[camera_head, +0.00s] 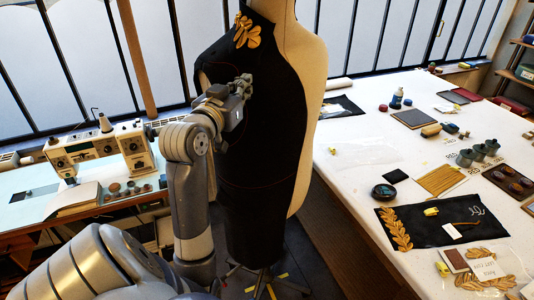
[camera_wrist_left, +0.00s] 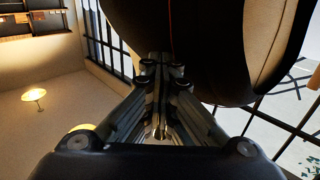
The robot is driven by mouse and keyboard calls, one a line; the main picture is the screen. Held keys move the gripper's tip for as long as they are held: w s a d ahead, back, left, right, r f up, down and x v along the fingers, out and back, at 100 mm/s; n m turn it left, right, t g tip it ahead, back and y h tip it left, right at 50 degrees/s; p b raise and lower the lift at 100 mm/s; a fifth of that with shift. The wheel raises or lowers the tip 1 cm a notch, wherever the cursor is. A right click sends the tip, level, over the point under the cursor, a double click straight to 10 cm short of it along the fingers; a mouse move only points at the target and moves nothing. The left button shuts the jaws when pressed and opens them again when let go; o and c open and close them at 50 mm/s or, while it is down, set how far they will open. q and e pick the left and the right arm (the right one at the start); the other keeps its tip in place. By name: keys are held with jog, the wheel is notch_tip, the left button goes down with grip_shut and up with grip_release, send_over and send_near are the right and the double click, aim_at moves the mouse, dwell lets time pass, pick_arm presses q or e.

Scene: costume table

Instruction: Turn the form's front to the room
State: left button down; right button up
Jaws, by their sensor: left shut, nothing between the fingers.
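The dress form (camera_head: 262,150) stands upright in the middle of the head view. Its torso is cream at the right side and covered by a black panel with thin red lines and a gold leaf ornament (camera_head: 246,32) near the top. My left gripper (camera_head: 243,86) is shut and empty, at the upper part of the black panel; whether it touches cannot be told. In the left wrist view the closed fingers (camera_wrist_left: 165,62) point toward the form's dark underside and cream side (camera_wrist_left: 268,45). The form's base (camera_head: 262,282) shows partly at the bottom. My right gripper is not in view.
A white table (camera_head: 345,185) on the right holds a black cloth with gold leaves (camera_head: 430,226), tins, spools and trays. A sewing machine (camera_head: 105,150) stands on a table at left. Floor shows between the form and the right table.

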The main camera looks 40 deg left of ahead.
aim_at(206, 78)
pick_arm(q)
jog(key=s+a+m+t+h+b, duration=0.1)
jog(key=s+a+m+h+b, duration=0.1)
jog(key=a, duration=0.3)
jog(key=shift+a+f+m+h+b, duration=0.15)
jog(key=shift+a+m+h+b, duration=0.2)
jog(key=shift+h, duration=0.55)
jog(key=shift+a, duration=0.1)
jog(key=a, duration=0.2)
jog(key=a+b, duration=0.2)
jog(key=a, duration=0.1)
jog(key=shift+s+a+f, duration=0.1)
jog(key=shift+s+a, duration=0.2)
jog(key=shift+s, duration=0.1)
jog(key=shift+a, duration=0.3)
jog(key=shift+s, duration=0.1)
jog(key=shift+d, duration=0.15)
